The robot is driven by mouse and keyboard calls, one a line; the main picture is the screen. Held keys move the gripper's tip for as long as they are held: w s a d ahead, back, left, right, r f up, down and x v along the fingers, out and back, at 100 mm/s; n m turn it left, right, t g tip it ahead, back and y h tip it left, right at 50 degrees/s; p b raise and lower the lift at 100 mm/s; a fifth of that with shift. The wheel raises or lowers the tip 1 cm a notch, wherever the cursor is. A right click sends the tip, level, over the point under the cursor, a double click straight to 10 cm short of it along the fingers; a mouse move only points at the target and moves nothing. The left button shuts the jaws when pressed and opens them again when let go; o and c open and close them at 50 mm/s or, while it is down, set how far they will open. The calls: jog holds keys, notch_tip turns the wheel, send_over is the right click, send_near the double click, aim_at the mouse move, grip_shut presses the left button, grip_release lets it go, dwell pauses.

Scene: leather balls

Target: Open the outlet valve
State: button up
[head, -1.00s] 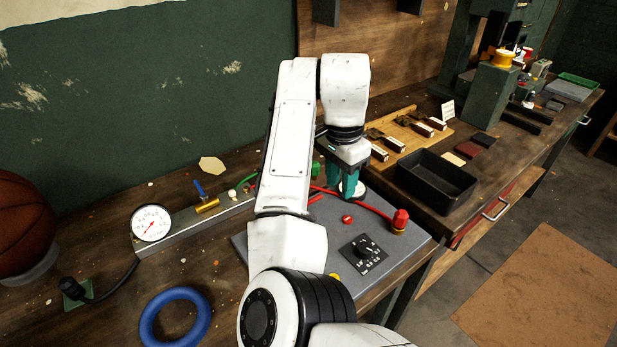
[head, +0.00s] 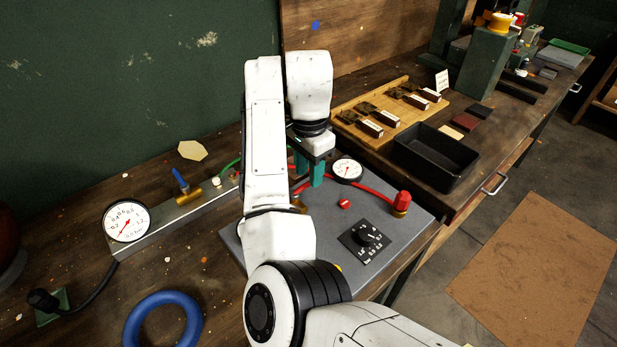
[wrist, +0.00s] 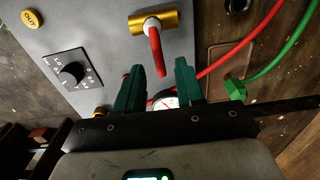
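In the head view my gripper (head: 310,176) points down over the panel (head: 320,225), left of the white gauge (head: 348,169). My arm hides most of the brass valve there. Another brass valve with a blue lever (head: 180,180) is on the metal rail at left.
A black dial (head: 365,238), a red button (head: 344,203) and a red-capped brass fitting (head: 401,203) with a red hose (head: 375,192) are on the panel. A black tray (head: 436,160) stands at right, a blue ring (head: 164,320) lies at front left.

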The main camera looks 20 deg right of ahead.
jog(key=shift+f, duration=0.85)
grip_shut()
